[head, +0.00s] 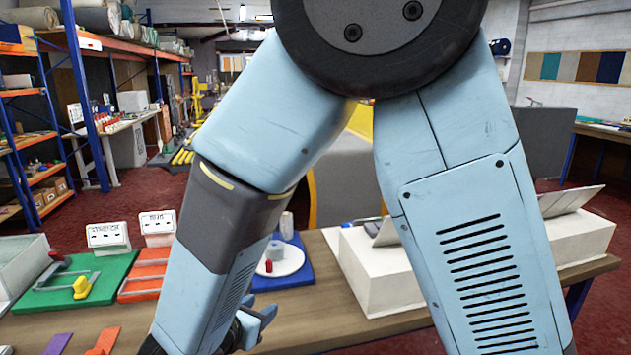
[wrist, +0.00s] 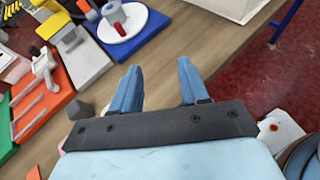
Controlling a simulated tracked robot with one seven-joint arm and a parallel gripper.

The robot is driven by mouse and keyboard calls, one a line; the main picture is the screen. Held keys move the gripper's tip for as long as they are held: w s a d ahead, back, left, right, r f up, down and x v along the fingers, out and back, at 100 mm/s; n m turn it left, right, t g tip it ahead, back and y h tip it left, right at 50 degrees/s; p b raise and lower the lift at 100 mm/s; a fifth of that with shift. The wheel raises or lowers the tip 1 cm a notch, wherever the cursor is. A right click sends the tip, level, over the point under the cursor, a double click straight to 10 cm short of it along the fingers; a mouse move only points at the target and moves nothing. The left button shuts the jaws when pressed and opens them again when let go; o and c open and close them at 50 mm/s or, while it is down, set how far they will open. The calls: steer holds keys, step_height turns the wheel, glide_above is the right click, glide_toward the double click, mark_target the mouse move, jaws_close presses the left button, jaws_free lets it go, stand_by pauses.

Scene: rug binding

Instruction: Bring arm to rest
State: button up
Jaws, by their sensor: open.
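My arm fills the middle of the head view, bent, with its light blue links hanging down over the wooden table. My gripper (head: 255,322) shows at the bottom of the head view, partly hidden by the forearm. In the wrist view my gripper (wrist: 158,88) has two blue fingers set well apart with nothing between them. The fingers are over bare wooden table top (wrist: 185,50), near the front edge, and do not appear to hold or touch anything.
A blue board (head: 295,275) with a white disc (head: 287,262) lies close by my gripper. Orange (head: 145,275) and green (head: 70,290) boards lie to the left. A white box (head: 375,270) stands to the right. A small dark grey block (wrist: 80,110) sits beside the fingers.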

steer(key=w+d+r+m+g+h, duration=0.1)
steer(key=d+r+m+g, duration=0.5)
steer(key=d, duration=0.5)
steer(key=w+d+r+m+g+h, duration=0.1)
steer(key=w+d+r+m, duration=0.15)
steer(key=d+m, duration=0.7)
steer(key=s+d+r+m+y, duration=0.6)
steer(key=s+d+r+m, duration=0.4)
steer(key=d+m, duration=0.4)
steer(key=shift+s+d+r+m, duration=0.15)
steer(key=shift+s+r+m, duration=0.2)
steer(key=shift+m, duration=0.4)
steer(key=shift+w, duration=0.1)
